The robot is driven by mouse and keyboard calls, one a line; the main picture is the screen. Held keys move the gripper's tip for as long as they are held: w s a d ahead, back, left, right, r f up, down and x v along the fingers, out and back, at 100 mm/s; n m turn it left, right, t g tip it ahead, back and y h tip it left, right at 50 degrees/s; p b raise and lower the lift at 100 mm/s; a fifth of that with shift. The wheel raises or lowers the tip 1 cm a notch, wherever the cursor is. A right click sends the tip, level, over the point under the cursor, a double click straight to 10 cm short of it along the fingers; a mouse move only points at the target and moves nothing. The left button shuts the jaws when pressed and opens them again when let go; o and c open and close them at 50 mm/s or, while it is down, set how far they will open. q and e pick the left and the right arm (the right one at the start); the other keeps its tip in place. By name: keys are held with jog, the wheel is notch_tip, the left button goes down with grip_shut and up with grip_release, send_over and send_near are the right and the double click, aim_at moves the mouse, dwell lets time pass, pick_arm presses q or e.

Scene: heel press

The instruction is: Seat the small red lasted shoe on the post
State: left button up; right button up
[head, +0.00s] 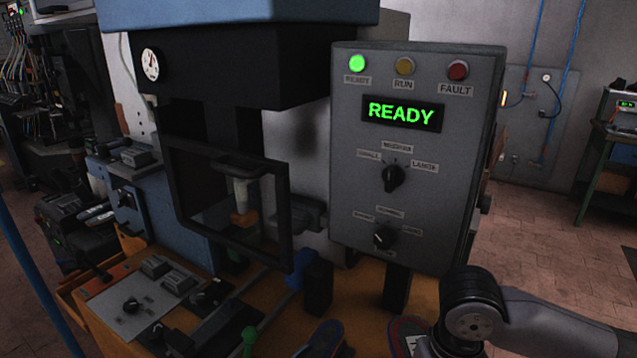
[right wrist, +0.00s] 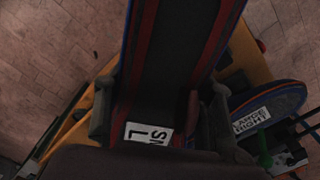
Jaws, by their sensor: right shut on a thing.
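My right gripper (right wrist: 162,108) is shut on a shoe (right wrist: 172,60) across its sides. The shoe's dark sole faces the right wrist camera, with red and blue edging and a white label, partly hidden, reading "SM" and "L". In the head view a red-edged shoe (head: 407,326) beside my right arm appears to be this one; the gripper itself is out of that picture. My left gripper is not in view.
The control box (head: 418,215) shows READY with the green lamp lit. A blue-edged shoe (head: 325,338) lies on the bench; a shoe labelled "LARGE RIGHT" (right wrist: 268,98) shows in the right wrist view. A green knob (head: 249,340) and a button panel (head: 140,305) stand left of it.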

aim_at(390, 334)
jog(key=shift+w+r, duration=0.1)
